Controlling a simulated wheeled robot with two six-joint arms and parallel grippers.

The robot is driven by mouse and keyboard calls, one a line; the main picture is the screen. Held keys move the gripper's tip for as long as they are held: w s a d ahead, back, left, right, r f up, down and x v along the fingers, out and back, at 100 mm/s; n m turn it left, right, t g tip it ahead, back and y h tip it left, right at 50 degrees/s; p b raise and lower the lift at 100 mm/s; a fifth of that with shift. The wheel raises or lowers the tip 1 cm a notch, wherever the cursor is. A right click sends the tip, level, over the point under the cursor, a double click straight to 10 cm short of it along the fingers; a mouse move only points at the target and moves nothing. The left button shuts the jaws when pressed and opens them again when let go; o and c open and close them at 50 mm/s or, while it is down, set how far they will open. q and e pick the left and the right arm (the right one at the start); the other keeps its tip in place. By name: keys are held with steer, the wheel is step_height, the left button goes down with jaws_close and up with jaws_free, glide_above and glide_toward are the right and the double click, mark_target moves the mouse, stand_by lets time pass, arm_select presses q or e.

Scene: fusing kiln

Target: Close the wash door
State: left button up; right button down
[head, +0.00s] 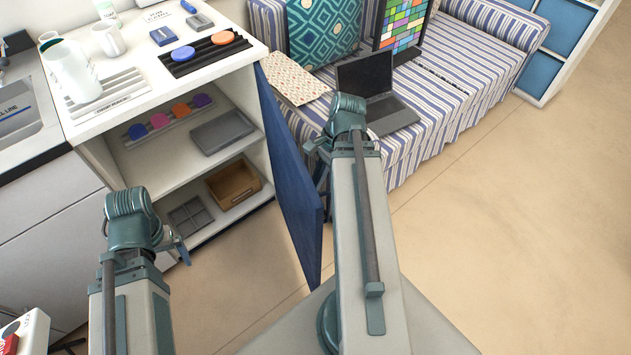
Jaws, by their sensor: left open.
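The wash door appears to be the dark blue door (290,180) on the right side of the white open-front cabinet (85,152). It stands wide open, swung out toward me, and the shelves inside show. My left gripper (181,248) is low in front of the cabinet's left part, apart from the door; only a small part of it shows past my arm, and it is open. My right gripper (322,165) is just right of the door, mostly hidden behind my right arm. Whether it touches the door or is open cannot be told.
The shelves hold a rack of coloured discs (160,120), a grey tray (222,132), a wooden tray (233,184) and a grid tray (190,215). A striped sofa (440,120) with a laptop (375,92) stands right of the door. The floor (520,230) at right is clear.

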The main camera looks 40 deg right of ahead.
steer(key=p+v, duration=1.1)
steer(key=v, duration=0.1)
steer(key=shift+r, duration=0.25)
steer(key=shift+r, duration=0.1)
